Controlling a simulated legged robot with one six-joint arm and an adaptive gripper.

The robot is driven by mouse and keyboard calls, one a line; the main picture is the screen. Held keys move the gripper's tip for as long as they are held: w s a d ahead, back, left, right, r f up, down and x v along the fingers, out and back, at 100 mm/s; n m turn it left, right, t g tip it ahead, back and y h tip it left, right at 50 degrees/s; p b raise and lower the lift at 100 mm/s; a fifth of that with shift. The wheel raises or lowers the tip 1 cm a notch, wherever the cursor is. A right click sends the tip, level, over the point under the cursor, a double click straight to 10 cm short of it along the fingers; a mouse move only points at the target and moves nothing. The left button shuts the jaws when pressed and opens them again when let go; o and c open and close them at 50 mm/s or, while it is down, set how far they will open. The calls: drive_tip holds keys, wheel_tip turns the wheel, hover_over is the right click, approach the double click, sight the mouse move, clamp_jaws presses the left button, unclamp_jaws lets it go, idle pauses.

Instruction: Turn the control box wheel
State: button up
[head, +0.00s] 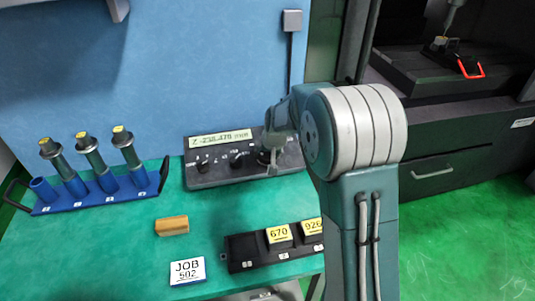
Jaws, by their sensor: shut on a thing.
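The control box (215,180) is a dark grey sloped unit on the green bench, with a lit readout showing a Z value and a row of small knobs. The wheel (262,158) is the dark round knob toward its right end. My gripper (272,165) reaches down to the box from the right and is shut on the wheel. My arm and fingers hide part of the wheel and the right part of the box.
A blue rack (100,198) with several tool holders stands at left. A brass-coloured block (172,226), a JOB 502 card (188,271) and a black tray (243,252) with yellow-labelled blocks lie in front. A dark machine (440,130) stands at right.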

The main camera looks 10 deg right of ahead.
drive_tip(key=shift+s+f, duration=0.1)
drive_tip(key=shift+f, duration=0.1)
drive_tip(key=o, duration=1)
drive_tip(key=shift+a, duration=0.1)
drive_tip(key=shift+c, duration=0.2)
drive_tip(key=shift+r, duration=0.15)
drive_tip(key=shift+r, duration=0.3)
drive_tip(key=a+v, duration=0.1)
drive_tip(key=v, duration=1)
drive_tip(key=shift+d, duration=0.5)
